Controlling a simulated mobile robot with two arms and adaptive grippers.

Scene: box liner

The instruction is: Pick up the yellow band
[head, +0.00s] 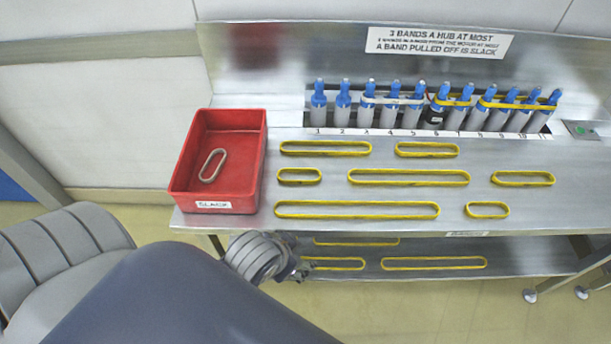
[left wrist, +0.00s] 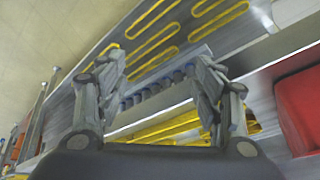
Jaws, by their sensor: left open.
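Several yellow bands lie flat on the steel bench, among them a long front one (head: 357,210), a middle one (head: 408,184), a back left one (head: 325,155) and a small one at front right (head: 487,217). More yellow bands lie on the lower shelf, such as a long one (head: 434,263). Others are looped around blue-topped hubs at back right, including one by hubs 6 and 7 (head: 452,102). My left gripper (head: 300,271) is at the bench's front edge, largely hidden by my arm. The left wrist view shows its fingers (left wrist: 160,75) apart and empty. My right gripper is out of view.
A red tray (head: 258,170) labelled SLACK stands at bench left with a pale band (head: 212,165) inside. A row of numbered hubs (head: 319,105) lines the back, under a sign (head: 440,42). A pale band links hubs 3 to 5. Bare steel lies between the bands.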

